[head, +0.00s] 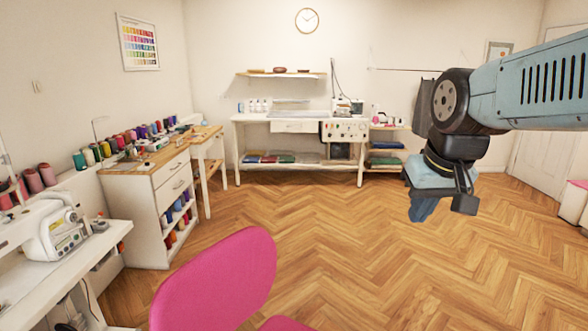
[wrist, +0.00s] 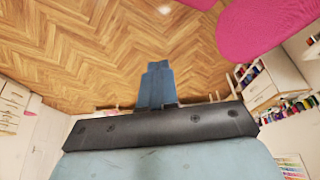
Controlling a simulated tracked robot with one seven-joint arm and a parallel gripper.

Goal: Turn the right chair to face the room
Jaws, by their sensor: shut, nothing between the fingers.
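A pink chair (head: 222,283) stands close in front of me at the lower middle of the head view. Its rounded backrest and a strip of its seat show; its legs are out of frame. I cannot tell whether it is the right chair. The wrist view also shows the pink chair (wrist: 262,28) at the top right, with another pink part at the top edge. My gripper (head: 425,208) hangs in the air over the floor to the right of the chair, apart from it. Its blue fingers (wrist: 156,85) are together and empty.
A white sewing table (head: 90,262) with a machine (head: 57,232) is left of the chair. A drawer cabinet (head: 138,215) with thread spools stands behind it. A white workbench (head: 240,150) lines the back wall. The wood floor (head: 350,250) at middle and right is clear.

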